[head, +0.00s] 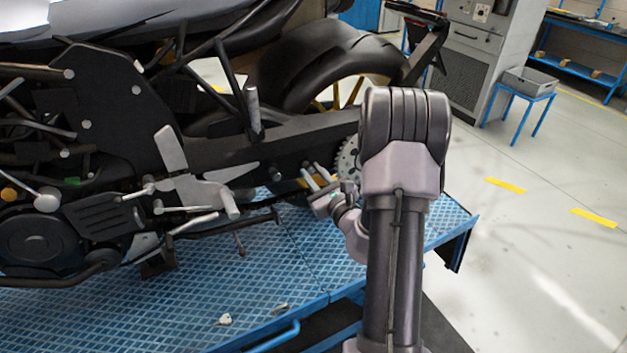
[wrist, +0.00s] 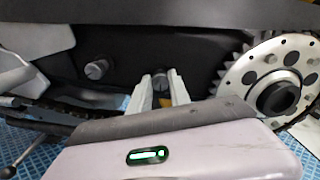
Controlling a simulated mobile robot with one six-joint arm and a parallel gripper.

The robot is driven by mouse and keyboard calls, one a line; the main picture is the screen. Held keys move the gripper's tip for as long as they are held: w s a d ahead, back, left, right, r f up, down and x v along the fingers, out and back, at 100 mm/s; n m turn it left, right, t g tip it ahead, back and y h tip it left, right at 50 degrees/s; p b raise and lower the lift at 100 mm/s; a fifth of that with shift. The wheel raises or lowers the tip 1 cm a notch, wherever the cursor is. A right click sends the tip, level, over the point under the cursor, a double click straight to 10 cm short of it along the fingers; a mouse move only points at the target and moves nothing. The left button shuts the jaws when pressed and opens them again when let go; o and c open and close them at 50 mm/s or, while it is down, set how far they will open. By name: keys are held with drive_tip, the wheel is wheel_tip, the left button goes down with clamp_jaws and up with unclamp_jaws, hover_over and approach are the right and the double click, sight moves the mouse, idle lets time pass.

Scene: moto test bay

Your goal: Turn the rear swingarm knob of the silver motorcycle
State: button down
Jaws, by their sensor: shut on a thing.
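The silver motorcycle stands on a blue platform, its black swingarm (head: 270,142) running back to the rear wheel. In the wrist view a small dark grey swingarm knob (wrist: 160,77) sits between the two pale fingers of my gripper (wrist: 159,86), just left of the toothed sprocket. My gripper is shut on this knob; the fingers partly cover it. In the head view my gripper (head: 315,176) reaches the swingarm from the front right, and the knob is too small to make out there. A second grey knob (wrist: 97,69) stands farther left on the swingarm, apart from my gripper.
The silver sprocket (wrist: 262,75) is close to the right of my fingers. A footrest bracket (head: 195,190) juts out to the left. The blue platform (head: 150,310) lies below, with small loose parts near its front edge. Open floor (head: 530,260) lies to the right.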

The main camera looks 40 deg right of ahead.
drive_tip(key=shift+f+n+b, duration=0.15)
drive_tip(key=shift+n+b, duration=0.6)
drive_tip(key=shift+n, duration=0.35)
drive_tip(key=c, duration=1.2)
unclamp_jaws()
drive_tip(key=p+v, duration=0.8)
drive_tip(key=v, duration=0.9)
drive_tip(key=shift+s+p, duration=0.2)
drive_tip(key=shift+p, duration=0.2)
